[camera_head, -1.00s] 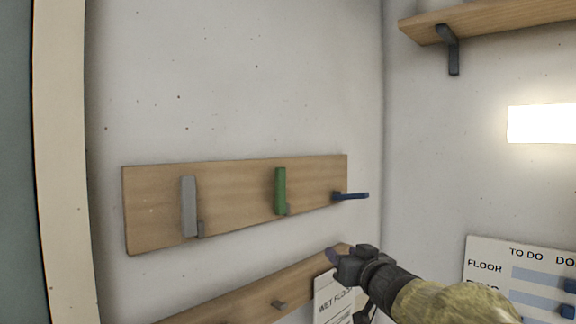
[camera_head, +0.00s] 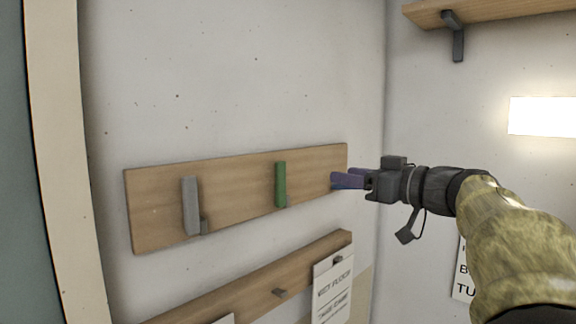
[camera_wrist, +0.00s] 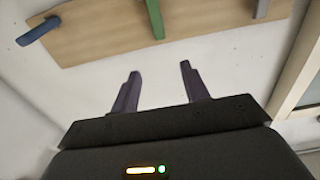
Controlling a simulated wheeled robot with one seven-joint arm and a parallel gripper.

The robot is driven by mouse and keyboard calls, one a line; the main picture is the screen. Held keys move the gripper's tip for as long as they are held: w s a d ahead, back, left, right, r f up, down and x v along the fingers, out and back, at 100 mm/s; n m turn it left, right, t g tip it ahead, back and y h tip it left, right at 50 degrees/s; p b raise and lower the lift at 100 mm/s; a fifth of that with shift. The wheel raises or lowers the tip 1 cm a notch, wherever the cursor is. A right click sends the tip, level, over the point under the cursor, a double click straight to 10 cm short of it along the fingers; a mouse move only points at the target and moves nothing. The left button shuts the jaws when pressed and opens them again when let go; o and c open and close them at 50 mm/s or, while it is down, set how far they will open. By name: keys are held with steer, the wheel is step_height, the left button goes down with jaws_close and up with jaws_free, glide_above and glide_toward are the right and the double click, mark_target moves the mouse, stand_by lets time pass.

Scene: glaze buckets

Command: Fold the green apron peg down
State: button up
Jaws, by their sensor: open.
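The green peg (camera_head: 281,184) stands upright against the middle of the upper wooden board, between the grey and blue pegs. In the wrist view the green peg (camera_wrist: 154,18) shows at the top, beyond the fingertips. My gripper (camera_head: 338,180) is at the board's right end, to the right of the green peg and apart from it. In the wrist view its two dark purple fingers (camera_wrist: 159,72) are spread, with nothing between them. In the head view the gripper covers most of the blue peg.
The grey peg (camera_head: 190,205) stands upright at left on the board (camera_head: 235,190). The blue peg (camera_wrist: 38,32) sticks out from the board. A lower rail (camera_head: 262,278) carries a hanging sign (camera_head: 333,290). A shelf (camera_head: 500,10) is at upper right.

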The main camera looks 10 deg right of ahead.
mark_target(283, 165)
steer(key=p+x, duration=0.5)
steer(key=x, duration=1.2)
steer(key=shift+a, duration=0.1)
steer(key=shift+c, duration=0.4)
jaws_close()
